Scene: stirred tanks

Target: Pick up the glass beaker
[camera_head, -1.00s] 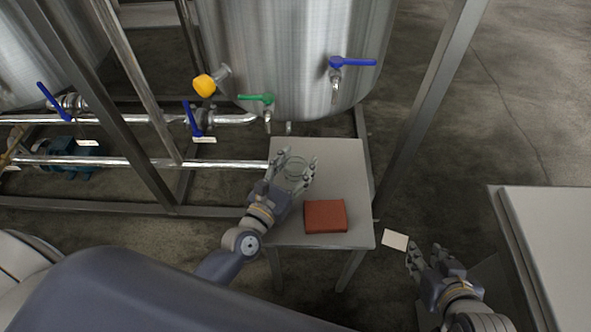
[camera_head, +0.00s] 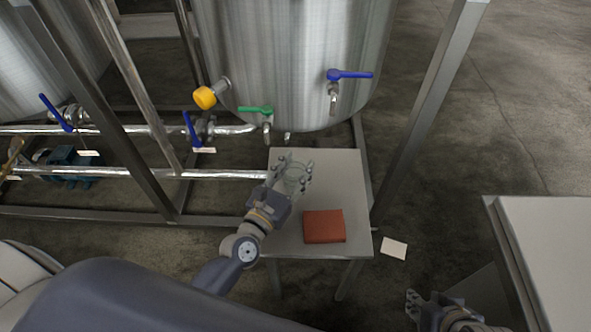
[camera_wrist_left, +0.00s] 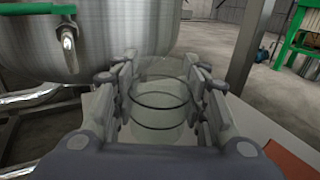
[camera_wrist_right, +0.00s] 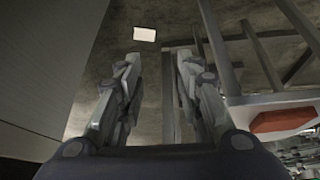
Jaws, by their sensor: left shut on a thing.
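The clear glass beaker (camera_head: 294,180) is over the small white table (camera_head: 348,190), between the fingers of my left gripper (camera_head: 292,172). In the left wrist view the beaker (camera_wrist_left: 160,105) is upright and see-through with dark rings, and the fingers of my left gripper (camera_wrist_left: 162,90) close on it from both sides. I cannot tell whether its base touches the table. My right gripper (camera_head: 424,300) is low at the right, away from the table. In the right wrist view its fingers (camera_wrist_right: 158,85) are apart with nothing between them.
A red-brown block (camera_head: 324,226) lies on the table near its front edge. The steel tank (camera_head: 290,60) with a green-handled valve (camera_head: 255,110) and a blue-handled valve (camera_head: 349,75) stands behind. A metal post (camera_head: 425,120) is right of the table. A grey-topped surface (camera_head: 550,240) is at right.

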